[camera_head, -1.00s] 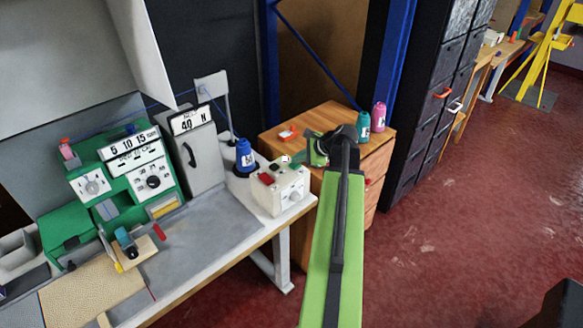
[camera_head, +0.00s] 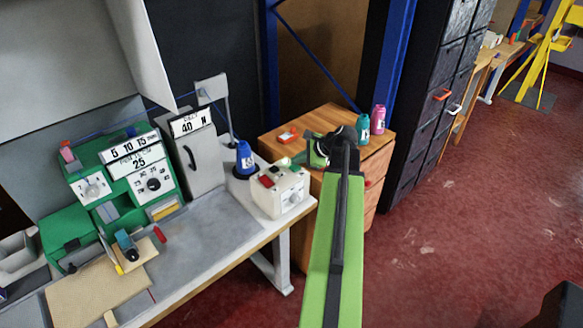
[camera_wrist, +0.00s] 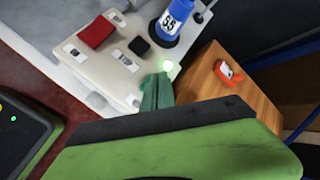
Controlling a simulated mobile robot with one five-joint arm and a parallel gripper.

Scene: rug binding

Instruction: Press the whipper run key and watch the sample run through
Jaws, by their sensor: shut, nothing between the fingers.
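The whipper looks to be the cream control box (camera_head: 291,200) at the right end of the grey bench; it also shows in the wrist view (camera_wrist: 84,52). Its top has a red key (camera_wrist: 96,32), a dark key (camera_wrist: 139,46) and a glowing green round lamp (camera_wrist: 167,65). My gripper (camera_wrist: 157,80) is shut and empty, its green fingertips at the box top beside the lamp. What lies under the tips is hidden, and contact cannot be told. A tan carpet piece (camera_head: 85,296), perhaps the sample, lies on the bench at left.
A blue cone (camera_head: 245,157) stands just behind the box; it is close in the wrist view (camera_wrist: 172,22). A wooden cabinet (camera_head: 330,118) with teal (camera_head: 363,128) and pink (camera_head: 378,119) cones stands to the right. The green machine (camera_head: 120,180) is at left. Red floor at right is clear.

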